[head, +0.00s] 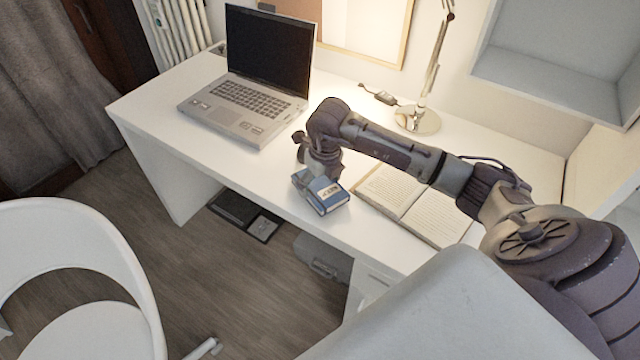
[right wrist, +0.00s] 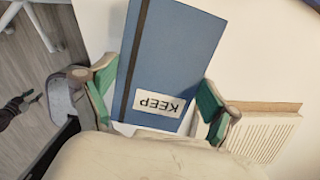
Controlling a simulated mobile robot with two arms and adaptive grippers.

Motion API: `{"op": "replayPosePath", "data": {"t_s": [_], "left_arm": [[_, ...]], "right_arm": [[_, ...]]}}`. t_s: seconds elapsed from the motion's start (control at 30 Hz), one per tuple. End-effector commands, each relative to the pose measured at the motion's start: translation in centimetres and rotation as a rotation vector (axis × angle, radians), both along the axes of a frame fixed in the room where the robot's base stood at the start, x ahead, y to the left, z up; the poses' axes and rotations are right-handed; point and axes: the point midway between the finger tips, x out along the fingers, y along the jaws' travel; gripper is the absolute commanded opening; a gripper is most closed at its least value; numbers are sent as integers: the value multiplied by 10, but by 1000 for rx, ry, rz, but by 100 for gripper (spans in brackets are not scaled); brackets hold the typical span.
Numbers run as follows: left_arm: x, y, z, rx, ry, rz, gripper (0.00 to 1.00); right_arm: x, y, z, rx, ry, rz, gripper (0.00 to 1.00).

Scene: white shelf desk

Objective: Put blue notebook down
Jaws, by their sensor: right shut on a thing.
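The blue notebook (head: 322,192) has a dark band and a white label reading "KEEP". It is at the front edge of the white desk (head: 190,141), between the laptop and the open book. In the right wrist view the notebook (right wrist: 175,60) fills the middle, its label upside down. My right gripper (head: 318,176) is shut on it, with a green-padded finger at each side in the right wrist view (right wrist: 155,98). I cannot tell whether the notebook touches the desk top.
An open laptop (head: 245,100) stands to the left. An open book (head: 415,203) lies to the right, close to the notebook. A lamp (head: 418,120) stands at the back. A white chair (head: 75,270) is at the lower left. Desk space between laptop and notebook is clear.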

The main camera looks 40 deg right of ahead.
Motion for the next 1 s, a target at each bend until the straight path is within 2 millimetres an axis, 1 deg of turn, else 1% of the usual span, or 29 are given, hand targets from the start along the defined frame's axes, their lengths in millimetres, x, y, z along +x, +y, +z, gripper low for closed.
{"op": "replayPosePath", "data": {"t_s": [0.03, 0.1, 0.3, 0.43, 0.47, 0.5, 0.53, 0.83, 0.93, 1.0], "left_arm": [[0, 0, 1, 0, 0, 0, 40], [0, 0, 2, 0, -1, 0, 40], [2, 0, 1, 1, -2, 0, 40], [2, 0, -3, 0, -3, 0, 40], [2, 0, -2, 0, -3, 0, 40], [2, 0, -1, 0, -3, 0, 40], [2, 0, -1, 0, -3, 0, 40], [2, 1, -1, 1, -3, 0, 40], [3, 1, 4, 1, -3, 0, 40], [3, 1, 1, 1, -4, 0, 40]], "right_arm": [[0, 0, -7, 0, 1, -2, 48], [0, 0, -11, 0, -1, -1, 48], [0, 0, -11, 0, -2, -1, 48], [0, 0, -15, 0, -2, -1, 48], [0, 0, -15, 0, -2, -1, 91], [0, 0, -14, 0, -2, -1, 98], [0, 0, -14, 0, -2, -1, 100], [0, 0, -14, 0, -1, -1, 100], [0, 0, -8, 0, -2, -1, 100], [0, -1, -2, -1, -4, -1, 100]]}}
